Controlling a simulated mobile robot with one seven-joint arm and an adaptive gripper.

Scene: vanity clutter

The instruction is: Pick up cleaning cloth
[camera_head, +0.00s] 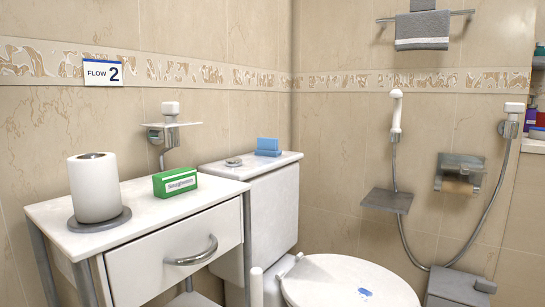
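No thing here is plainly marked as the cleaning cloth. A small flat blue piece (366,292) lies on the white toilet lid (335,277), and I cannot tell if it is cloth. A stacked blue object (268,147) sits on the cistern top, and its material is unclear. A folded grey towel (422,30) hangs on the wall rack at the upper right. My gripper is not in view.
A white vanity (150,210) at the left bears a paper roll (97,188) on a grey stand and a green box (175,182). The cistern (272,205) stands beside it. A hose, grey shelf (387,200) and paper holder (459,174) are on the right wall.

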